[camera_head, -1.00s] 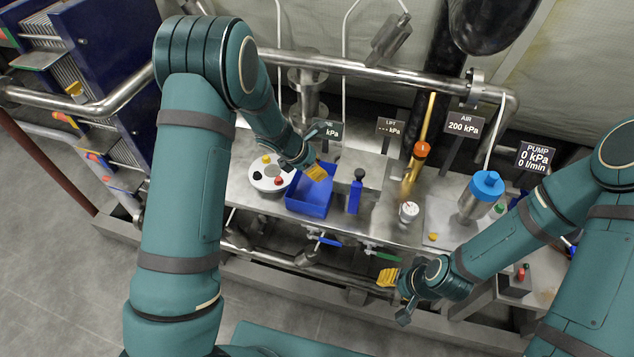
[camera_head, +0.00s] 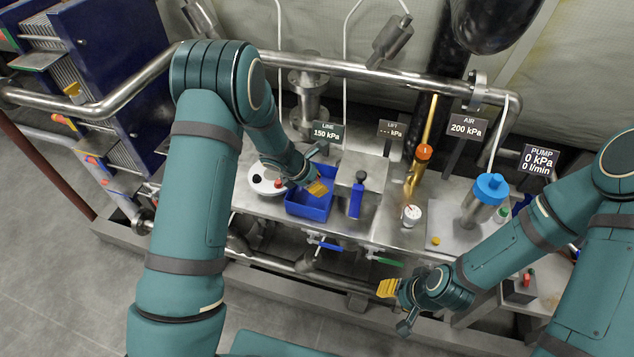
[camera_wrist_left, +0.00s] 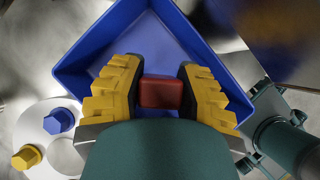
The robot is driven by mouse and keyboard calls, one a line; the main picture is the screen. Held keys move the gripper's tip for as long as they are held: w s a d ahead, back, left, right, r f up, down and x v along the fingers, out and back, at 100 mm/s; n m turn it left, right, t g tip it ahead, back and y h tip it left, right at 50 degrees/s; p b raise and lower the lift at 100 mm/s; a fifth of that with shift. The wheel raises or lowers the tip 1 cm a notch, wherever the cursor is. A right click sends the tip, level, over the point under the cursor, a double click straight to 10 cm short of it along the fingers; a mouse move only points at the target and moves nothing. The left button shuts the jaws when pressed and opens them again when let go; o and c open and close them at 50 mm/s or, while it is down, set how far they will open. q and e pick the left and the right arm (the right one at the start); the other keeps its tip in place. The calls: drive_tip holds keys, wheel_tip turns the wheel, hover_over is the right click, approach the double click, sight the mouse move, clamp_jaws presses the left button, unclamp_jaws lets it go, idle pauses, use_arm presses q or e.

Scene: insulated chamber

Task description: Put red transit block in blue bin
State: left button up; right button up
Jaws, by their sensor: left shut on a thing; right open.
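The red transit block (camera_wrist_left: 161,92) is held between the yellow fingers of my left gripper (camera_wrist_left: 160,95). Behind it in the left wrist view lies the blue bin (camera_wrist_left: 150,35); the height of the block over the bin floor is hard to tell. In the head view, my left gripper (camera_head: 318,188) is over the blue bin (camera_head: 309,207), and the block is not discernible there. My right gripper (camera_head: 388,289) is open and empty, in front of the bench at the lower right.
A round white holder (camera_head: 263,180) with coloured pegs stands left of the bin; its blue peg (camera_wrist_left: 58,121) and yellow peg (camera_wrist_left: 27,157) show in the wrist view. A blue-handled device (camera_head: 356,200) stands right of the bin. A steel pipe (camera_head: 360,70) runs behind.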

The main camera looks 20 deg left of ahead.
use_arm(q)
drive_tip(key=shift+f, duration=0.35)
drive_tip(key=o, duration=1)
drive_tip(key=shift+r, duration=0.1)
drive_tip(key=shift+r+p, duration=0.35)
drive_tip(key=shift+r, duration=0.15)
drive_tip(key=p+v, duration=0.2)
drive_tip(key=v, duration=1)
drive_tip(key=shift+p, duration=0.3)
